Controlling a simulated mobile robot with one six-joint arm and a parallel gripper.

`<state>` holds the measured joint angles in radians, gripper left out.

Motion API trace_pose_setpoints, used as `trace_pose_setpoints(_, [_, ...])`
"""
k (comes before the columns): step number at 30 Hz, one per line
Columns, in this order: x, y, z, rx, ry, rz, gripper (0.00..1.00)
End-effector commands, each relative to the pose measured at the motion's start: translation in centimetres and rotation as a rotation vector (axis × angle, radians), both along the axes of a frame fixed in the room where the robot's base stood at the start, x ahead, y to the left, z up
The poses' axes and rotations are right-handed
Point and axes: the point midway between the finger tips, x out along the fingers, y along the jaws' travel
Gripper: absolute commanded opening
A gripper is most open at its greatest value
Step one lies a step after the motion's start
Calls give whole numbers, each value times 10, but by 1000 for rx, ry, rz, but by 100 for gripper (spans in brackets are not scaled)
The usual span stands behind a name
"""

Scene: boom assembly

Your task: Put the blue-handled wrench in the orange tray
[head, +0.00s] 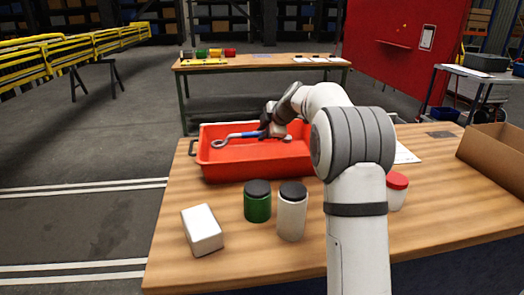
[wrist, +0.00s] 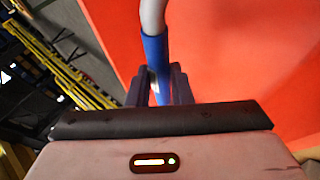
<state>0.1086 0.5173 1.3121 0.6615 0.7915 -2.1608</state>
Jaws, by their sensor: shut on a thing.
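The blue-handled wrench (head: 247,135) is in my gripper, with its grey ring end pointing left in the head view. The orange tray (head: 250,165) stands on the wooden table, and the wrench is over or within its opening; I cannot tell whether it touches the tray floor. My gripper (head: 272,127) is shut on the blue handle. In the wrist view, the blue handle (wrist: 155,55) sits between the fingers of my gripper (wrist: 160,88), and the orange tray (wrist: 245,60) fills the background at right.
In front of the tray stand a green jar (head: 257,203), a white jar with a dark lid (head: 291,215) and a white box (head: 202,230). A red-lidded jar (head: 397,192) is right of my arm. A cardboard box (head: 498,160) is at the right edge.

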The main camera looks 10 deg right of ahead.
Motion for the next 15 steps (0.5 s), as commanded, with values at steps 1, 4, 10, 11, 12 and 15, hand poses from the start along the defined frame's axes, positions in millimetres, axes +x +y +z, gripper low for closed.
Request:
trace_pose_setpoints(1, [0, 0, -6, 1, -1, -1, 0])
trace_pose_setpoints(4, [0, 1, -16, 0, -1, 0, 0])
trace_pose_setpoints(10, [0, 1, -36, 0, 1, 0, 0])
trace_pose_setpoints(11, [0, 1, -40, 1, 0, -1, 0])
trace_pose_setpoints(12, [0, 1, -46, 1, 1, 0, 0])
trace_pose_setpoints(15, [0, 1, -55, 0, -2, -1, 0])
